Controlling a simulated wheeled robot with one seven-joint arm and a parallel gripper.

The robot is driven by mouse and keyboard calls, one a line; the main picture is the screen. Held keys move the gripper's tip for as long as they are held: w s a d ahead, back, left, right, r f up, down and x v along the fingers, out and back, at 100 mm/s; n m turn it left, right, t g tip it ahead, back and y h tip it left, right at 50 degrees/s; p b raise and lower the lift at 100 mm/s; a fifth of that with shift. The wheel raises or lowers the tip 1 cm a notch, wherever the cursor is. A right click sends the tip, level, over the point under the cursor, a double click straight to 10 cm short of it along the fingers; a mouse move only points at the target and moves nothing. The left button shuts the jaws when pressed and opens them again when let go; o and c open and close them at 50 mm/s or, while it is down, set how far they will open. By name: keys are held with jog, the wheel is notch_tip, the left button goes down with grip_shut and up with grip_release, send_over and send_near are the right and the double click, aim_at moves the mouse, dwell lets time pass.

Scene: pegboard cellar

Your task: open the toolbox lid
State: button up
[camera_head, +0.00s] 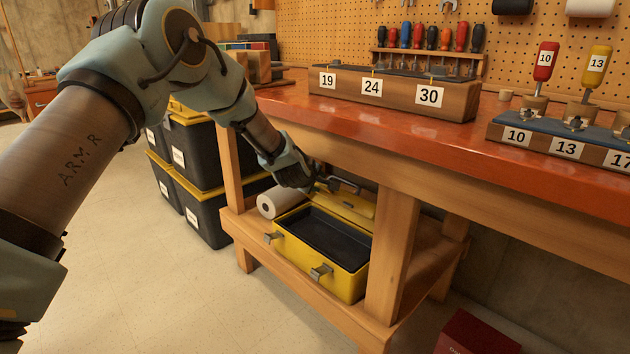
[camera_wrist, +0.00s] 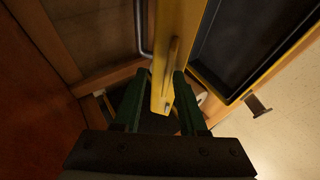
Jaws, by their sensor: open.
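The yellow toolbox (camera_head: 325,275) sits on the bench's lower shelf. Its lid (camera_head: 345,207) is swung up and back, and the dark empty-looking inside shows. My gripper (camera_head: 328,186) is under the bench top at the lid. In the wrist view the yellow lid (camera_wrist: 178,45) reaches between the open green fingers of my gripper (camera_wrist: 160,100), with a gap visible on the left; contact on the right is unclear. The dark inside of the toolbox (camera_wrist: 258,45) lies to the right there.
The red bench top (camera_head: 400,130) is just above my gripper, and a wooden leg (camera_head: 393,250) stands right of the toolbox. A white paper roll (camera_head: 271,203) lies behind it at left. Black bins with yellow lids (camera_head: 200,155) stand left. Open floor is in front.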

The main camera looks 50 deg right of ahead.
jog(key=v, duration=1)
jog(key=shift+a+r, duration=0.15)
jog(key=shift+r, duration=0.05)
